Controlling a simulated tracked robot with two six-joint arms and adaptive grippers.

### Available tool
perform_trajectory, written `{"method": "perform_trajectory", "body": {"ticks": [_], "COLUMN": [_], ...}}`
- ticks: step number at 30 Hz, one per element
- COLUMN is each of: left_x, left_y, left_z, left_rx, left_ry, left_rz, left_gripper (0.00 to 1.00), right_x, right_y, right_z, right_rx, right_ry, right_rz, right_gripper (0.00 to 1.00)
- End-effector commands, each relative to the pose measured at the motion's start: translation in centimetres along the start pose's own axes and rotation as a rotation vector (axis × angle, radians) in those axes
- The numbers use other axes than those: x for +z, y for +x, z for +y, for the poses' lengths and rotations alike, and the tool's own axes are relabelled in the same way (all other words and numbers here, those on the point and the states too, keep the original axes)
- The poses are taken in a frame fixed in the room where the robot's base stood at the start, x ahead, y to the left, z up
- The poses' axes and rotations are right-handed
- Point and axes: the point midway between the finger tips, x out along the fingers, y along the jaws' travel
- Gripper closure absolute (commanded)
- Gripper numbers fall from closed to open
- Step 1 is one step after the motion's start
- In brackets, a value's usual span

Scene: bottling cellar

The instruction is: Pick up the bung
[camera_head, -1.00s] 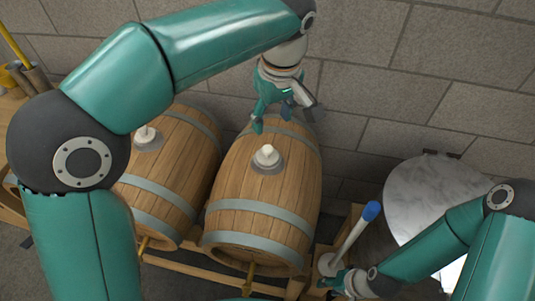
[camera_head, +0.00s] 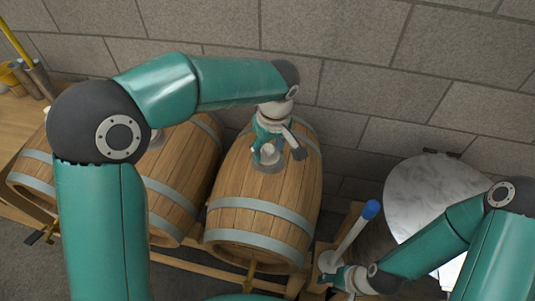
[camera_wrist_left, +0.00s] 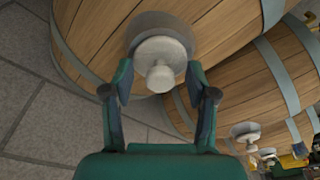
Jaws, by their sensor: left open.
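The pale bung (camera_head: 267,155) sits in a grey ring on top of the middle barrel (camera_head: 262,218). In the left wrist view the bung (camera_wrist_left: 160,62) shows its wide head and a narrower knob pointing at the camera. My left gripper (camera_head: 265,150) is open just above the barrel, its fingers partly hiding the bung. In the left wrist view the fingers of the left gripper (camera_wrist_left: 160,84) are on either side of the bung's knob, with gaps visible. My right gripper (camera_head: 330,279) is low at the right, by the foot of a white rod with a blue end (camera_head: 370,210); its jaws are too small to read.
Another barrel (camera_head: 180,180) stands close on the left, partly behind my left arm; its pale bung (camera_wrist_left: 245,131) shows in the wrist view. A stone wall (camera_head: 350,60) rises behind the barrels. A round marble top (camera_head: 425,190) is at the right.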

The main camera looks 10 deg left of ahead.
Motion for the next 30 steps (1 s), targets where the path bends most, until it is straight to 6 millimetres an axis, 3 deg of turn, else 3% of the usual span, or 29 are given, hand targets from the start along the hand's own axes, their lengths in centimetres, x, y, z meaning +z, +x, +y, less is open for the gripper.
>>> {"method": "perform_trajectory", "body": {"ticks": [6,17,30], "left_x": [0.02,0.09,0.04], "left_y": [0.09,0.13,-0.42], "left_z": [0.05,0.06,0.12], "left_rx": [0.001,0.000,0.000], "left_ry": [0.000,0.002,0.002], "left_rz": [0.000,-0.001,-0.001], "left_gripper": [0.43,1.00,1.00], "right_x": [0.01,0.01,0.01], "right_y": [0.01,0.02,0.09], "right_z": [0.01,0.01,0.03], "right_rx": [0.000,0.000,0.000], "right_ry": [0.000,0.000,0.000], "right_rz": [0.000,0.000,0.000], "right_gripper": [0.60,0.60,0.60]}}
